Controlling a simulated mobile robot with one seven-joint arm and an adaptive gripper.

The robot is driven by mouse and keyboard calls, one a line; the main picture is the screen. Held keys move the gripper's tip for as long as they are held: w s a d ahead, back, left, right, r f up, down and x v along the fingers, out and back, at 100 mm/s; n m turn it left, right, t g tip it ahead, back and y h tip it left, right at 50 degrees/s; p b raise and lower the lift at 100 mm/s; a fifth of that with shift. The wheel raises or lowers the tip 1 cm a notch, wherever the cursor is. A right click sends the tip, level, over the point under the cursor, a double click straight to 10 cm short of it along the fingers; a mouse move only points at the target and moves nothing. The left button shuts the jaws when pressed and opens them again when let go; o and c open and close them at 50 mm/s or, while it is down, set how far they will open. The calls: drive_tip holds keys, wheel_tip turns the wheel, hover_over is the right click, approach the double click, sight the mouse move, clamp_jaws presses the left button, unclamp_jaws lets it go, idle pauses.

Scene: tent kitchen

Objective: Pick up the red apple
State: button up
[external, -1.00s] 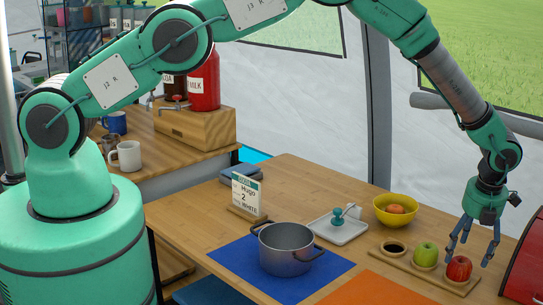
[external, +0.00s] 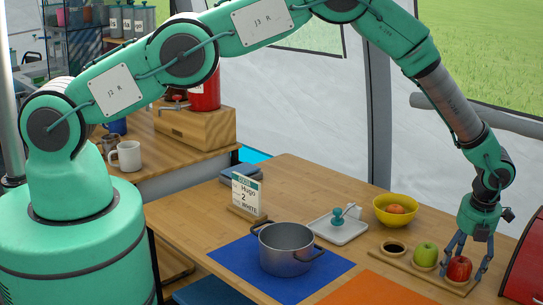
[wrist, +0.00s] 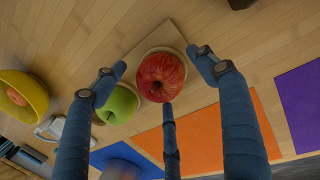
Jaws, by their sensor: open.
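The red apple (external: 459,268) sits in the right-hand hollow of a wooden board (external: 393,258) at the right end of the table. It also shows in the wrist view (wrist: 161,76), between my fingers. My gripper (external: 466,262) is above and around the apple, pointing down. Its blue-grey fingers are spread open, with fingers to the left and right of the apple. In the wrist view, the third finger's tip reaches the apple's lower edge; I cannot tell if it touches.
A green apple (external: 426,254) sits close beside the red one on the board. A yellow bowl (external: 391,218) with an orange fruit stands behind. A red box (external: 526,270) is at the right edge. A grey pot (external: 285,252) stands on a blue mat (external: 229,257). An orange mat (external: 372,289) lies in front.

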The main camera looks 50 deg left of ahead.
sight(460, 260)
drive_tip(key=c, duration=1.3)
drive_tip(key=shift+r, duration=0.15)
drive_tip(key=shift+r, duration=0.45)
wheel_tip(460, 260, up, 3)
drive_tip(key=shift+s+f, duration=0.1)
drive_tip(key=shift+f, duration=0.1)
drive_tip(key=s+a+r+p, duration=0.1)
drive_tip(key=s+a, duration=0.8)
drive_tip(key=s, duration=0.4)
drive_tip(key=shift+a+p, duration=0.15)
drive_tip(key=shift+p, duration=0.15)
drive_tip(key=shift+r, duration=0.1)
